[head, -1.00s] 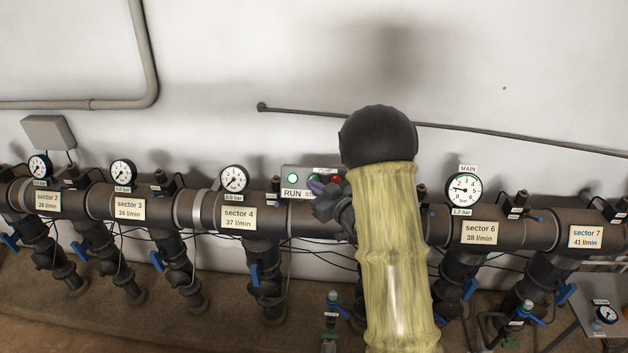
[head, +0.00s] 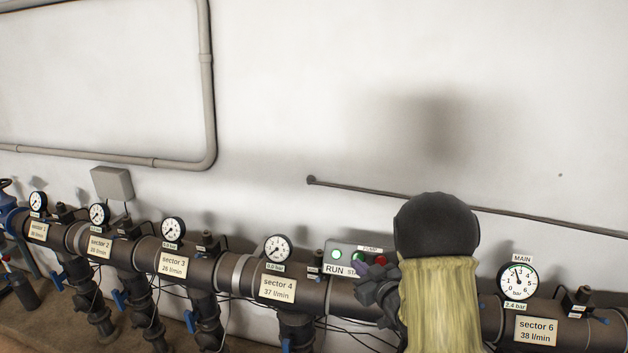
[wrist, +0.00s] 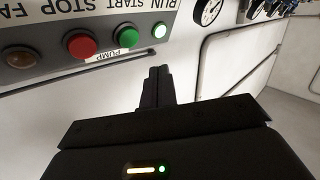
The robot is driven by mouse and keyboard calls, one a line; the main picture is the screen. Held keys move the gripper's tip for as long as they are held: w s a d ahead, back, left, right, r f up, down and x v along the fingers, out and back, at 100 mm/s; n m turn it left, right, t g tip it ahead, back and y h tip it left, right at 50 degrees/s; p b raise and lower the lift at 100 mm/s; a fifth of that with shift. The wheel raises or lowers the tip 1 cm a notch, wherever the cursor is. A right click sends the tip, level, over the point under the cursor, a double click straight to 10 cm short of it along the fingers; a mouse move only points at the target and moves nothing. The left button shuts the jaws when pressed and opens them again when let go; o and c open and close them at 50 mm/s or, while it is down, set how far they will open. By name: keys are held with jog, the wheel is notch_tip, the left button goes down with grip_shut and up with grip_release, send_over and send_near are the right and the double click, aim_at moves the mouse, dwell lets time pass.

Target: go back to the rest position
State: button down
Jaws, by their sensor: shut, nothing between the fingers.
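My gripper (wrist: 159,72) is shut and empty in the wrist view, its dark fingers together. They lie below the pump panel (wrist: 80,38), apart from its buttons as far as I can tell. The panel's green button (wrist: 127,38), red button (wrist: 83,46) and lit RUN lamp (wrist: 159,31) show upside down. In the head view my gripper (head: 364,272) is in front of the panel (head: 343,256), left of my yellow-sleeved forearm, which hides part of the pipe.
The manifold pipe (head: 232,273) with several gauges and blue valves runs along the wall. The MAIN gauge (head: 518,281) reads 2.4 bar. A thin rail (head: 520,213) slopes behind my arm.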

jog(key=s+m+g+h+p, duration=0.1)
jog(key=s+m+g+h, duration=0.4)
jog(key=s+g, duration=0.7)
jog(key=s, duration=1.5)
jog(key=shift+s+a+f+m+g+h+p, duration=0.15)
jog(key=shift+a+m+g+h+p, duration=0.15)
jog(key=shift+a+m+g+h, duration=0.1)
